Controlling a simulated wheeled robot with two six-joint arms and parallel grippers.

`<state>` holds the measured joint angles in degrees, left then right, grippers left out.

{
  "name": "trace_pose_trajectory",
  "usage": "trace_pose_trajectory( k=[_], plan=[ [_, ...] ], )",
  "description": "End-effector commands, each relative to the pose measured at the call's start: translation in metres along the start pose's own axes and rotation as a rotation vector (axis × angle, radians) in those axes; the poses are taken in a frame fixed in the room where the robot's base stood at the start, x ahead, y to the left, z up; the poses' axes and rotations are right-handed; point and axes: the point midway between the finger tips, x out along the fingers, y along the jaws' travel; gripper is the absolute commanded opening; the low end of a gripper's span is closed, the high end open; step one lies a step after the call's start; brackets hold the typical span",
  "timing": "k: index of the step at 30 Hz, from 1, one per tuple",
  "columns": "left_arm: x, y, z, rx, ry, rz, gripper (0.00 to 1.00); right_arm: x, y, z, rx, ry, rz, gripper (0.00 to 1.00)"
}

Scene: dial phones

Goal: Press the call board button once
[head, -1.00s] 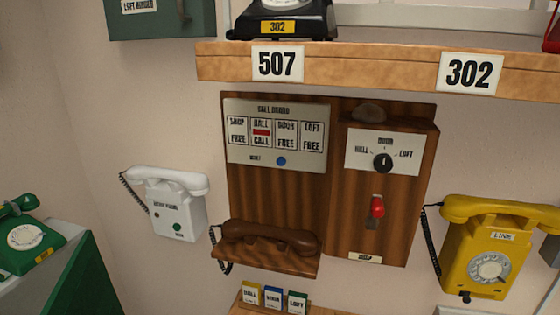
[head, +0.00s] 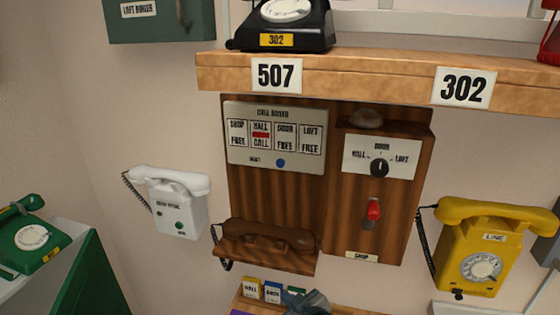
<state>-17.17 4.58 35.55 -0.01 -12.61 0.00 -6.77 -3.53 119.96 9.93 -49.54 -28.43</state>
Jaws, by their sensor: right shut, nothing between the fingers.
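The call board (head: 240,150) is a pale plate on a dark wooden wall panel. It has windows for SHOP, HALL, DOOR and LOFT. HALL reads CALL with a red bar; the others read FREE. A round blue button (head: 280,163) sits low on the plate, beside a small label too blurred to read surely. My right gripper (head: 314,298) shows at the bottom edge, shut and empty, well below the button and apart from it. My left gripper is not in view.
A brown handset (head: 268,236) rests on a wooden ledge below the board. A wooden shelf (head: 380,82) juts out above. White (head: 180,215) and yellow (head: 480,262) phones flank the panel.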

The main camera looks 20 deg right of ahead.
Motion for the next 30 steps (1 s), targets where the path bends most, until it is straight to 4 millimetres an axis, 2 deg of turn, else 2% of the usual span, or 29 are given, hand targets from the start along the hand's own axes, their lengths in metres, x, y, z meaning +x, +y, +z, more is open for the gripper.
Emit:
trace_pose_trajectory(
  k=[1,6,9,12,15,18,30],
  plan=[
    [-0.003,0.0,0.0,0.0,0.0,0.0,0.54,-0.009,0.007,-0.038,-0.022,0.076,0.016,0.0],
    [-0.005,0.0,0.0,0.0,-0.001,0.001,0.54,-0.028,0.027,-0.151,-0.114,0.344,0.094,0.0],
    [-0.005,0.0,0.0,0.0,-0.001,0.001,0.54,-0.038,0.037,-0.204,-0.157,0.483,0.154,0.0],
    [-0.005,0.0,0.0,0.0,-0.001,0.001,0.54,-0.049,0.045,-0.244,-0.188,0.587,0.21,0.0],
    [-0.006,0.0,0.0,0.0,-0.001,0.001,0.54,-0.057,0.05,-0.268,-0.206,0.651,0.248,0.0],
    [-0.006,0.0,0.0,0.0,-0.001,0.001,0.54,-0.062,0.053,-0.28,-0.215,0.683,0.269,0.0],
    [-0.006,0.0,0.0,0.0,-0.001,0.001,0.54,-0.061,0.054,-0.282,-0.218,0.689,0.273,0.0]
  ],
)
